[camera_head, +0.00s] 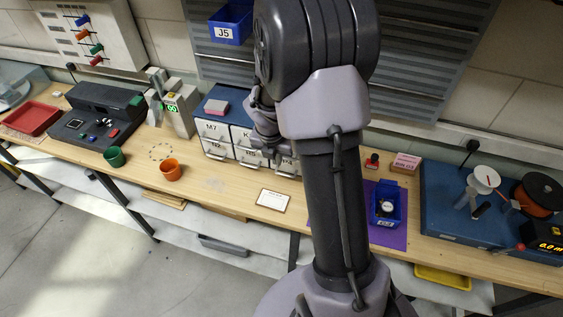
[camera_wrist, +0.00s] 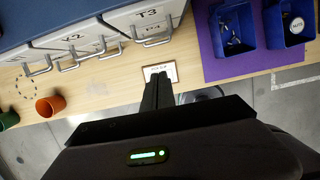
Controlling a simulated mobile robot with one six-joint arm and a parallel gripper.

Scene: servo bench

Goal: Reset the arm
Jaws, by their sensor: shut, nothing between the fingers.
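My gripper (camera_wrist: 157,92) shows in the wrist view as two dark fingers pressed together, with nothing between them. The fingers point toward a framed white card (camera_wrist: 160,71) on the bench, over its lower edge in the picture. In the head view my arm stands upright across the middle and the fingertips cannot be made out. The drawer cabinet (camera_wrist: 118,22), with a drawer labelled T3, is just above the fingers in the wrist view. Its visible drawers look shut.
A purple mat (camera_head: 396,238) carries a blue bin (camera_head: 385,203); the wrist view shows two blue bins (camera_wrist: 231,32). A blue board with spools (camera_head: 440,195) is at right. Green (camera_head: 114,157) and orange (camera_head: 171,170) cups stand left. The bench has bare room around the card.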

